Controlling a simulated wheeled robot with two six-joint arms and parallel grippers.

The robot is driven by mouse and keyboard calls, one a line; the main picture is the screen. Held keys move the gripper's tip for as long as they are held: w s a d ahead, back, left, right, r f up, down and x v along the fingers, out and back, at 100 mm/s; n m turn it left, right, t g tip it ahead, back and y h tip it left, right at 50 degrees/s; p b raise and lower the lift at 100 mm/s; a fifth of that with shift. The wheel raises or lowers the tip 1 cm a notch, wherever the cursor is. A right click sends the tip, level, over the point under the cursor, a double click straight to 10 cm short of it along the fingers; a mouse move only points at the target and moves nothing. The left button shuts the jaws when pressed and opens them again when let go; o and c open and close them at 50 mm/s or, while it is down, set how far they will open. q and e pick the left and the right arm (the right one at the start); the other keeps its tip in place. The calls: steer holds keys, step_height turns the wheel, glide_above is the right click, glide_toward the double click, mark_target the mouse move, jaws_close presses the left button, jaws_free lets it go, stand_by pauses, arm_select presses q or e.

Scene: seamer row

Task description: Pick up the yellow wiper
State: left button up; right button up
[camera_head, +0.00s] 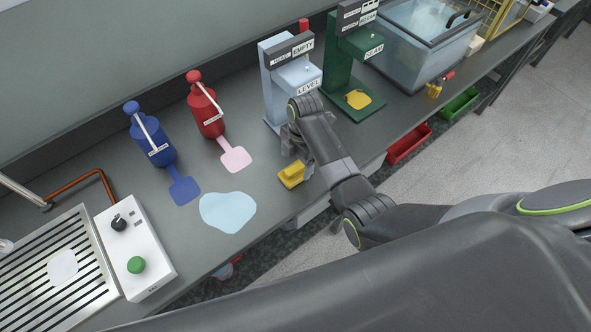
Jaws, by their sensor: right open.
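The yellow wiper (291,174) lies on the grey bench near its front edge, right of the light-blue puddle. My right gripper (296,160) is open just behind and above it, pointing down, partly hidden by my own wrist. The fingertips are close to the wiper, but I cannot tell whether they touch it. My left gripper is not in view.
A pale-blue puddle (228,212) lies left of the wiper. Blue (152,140) and red (206,108) bottles stand behind, with pale-blue (275,90) and green (342,75) stands further right. A white control box (146,262) is at left. Red (408,146) and green (459,104) bins hang at the front edge.

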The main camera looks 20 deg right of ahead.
steer(key=shift+s+a+f, duration=0.1)
steer(key=shift+f, duration=0.75)
steer(key=shift+s+a+f, duration=0.1)
steer(key=shift+f, duration=0.75)
steer(key=c, duration=1.1)
steer(key=shift+o, duration=0.2)
step_height(320, 180, up, 9)
steer(key=shift+w+b, duration=0.1)
steer(key=shift+b, duration=0.25)
steer(key=shift+r, duration=0.65)
step_height(320, 180, up, 9)
steer(key=p, duration=0.9)
glide_above(296, 167)
steer(key=shift+r, duration=0.1)
